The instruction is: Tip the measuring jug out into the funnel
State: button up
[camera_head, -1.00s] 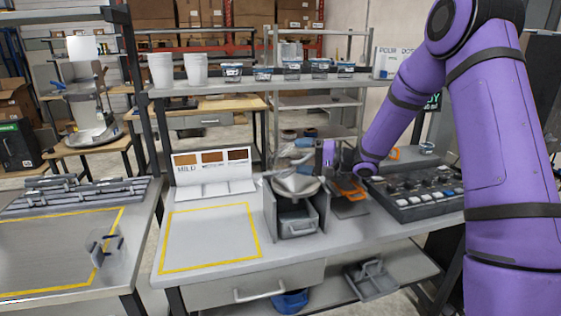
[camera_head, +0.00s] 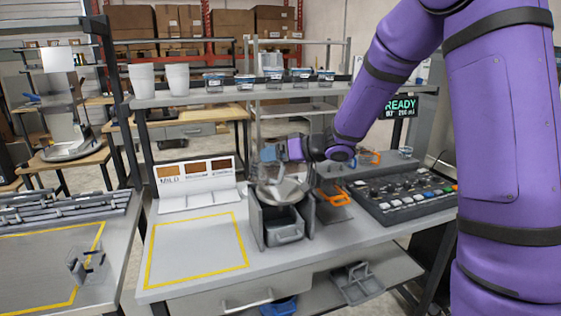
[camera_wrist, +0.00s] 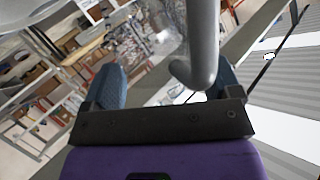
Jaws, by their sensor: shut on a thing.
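The funnel (camera_head: 284,193) is a wide grey cone on top of a grey box-like stand with a drawer at the middle of the bench. The measuring jug (camera_head: 268,171) is clear and hard to make out; it is above the funnel's back left part, tilt unclear. In the wrist view the clear jug (camera_wrist: 165,28) shows beyond its thick grey handle (camera_wrist: 203,45). My gripper (camera_head: 288,150) is above and behind the funnel. The jug's contents cannot be made out.
A button panel (camera_head: 405,192) and an orange-handled scoop-like item (camera_head: 335,194) lie right of the funnel. A yellow-outlined area (camera_head: 195,248) at left is clear. A shelf with cups (camera_head: 178,80) runs behind. A display (camera_head: 398,106) reads READY.

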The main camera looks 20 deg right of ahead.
jog(key=n, duration=0.1)
jog(key=n+t+h, duration=0.1)
jog(key=a+n+h, duration=0.1)
jog(key=shift+s+r, duration=0.35)
jog(key=shift+r, duration=0.05)
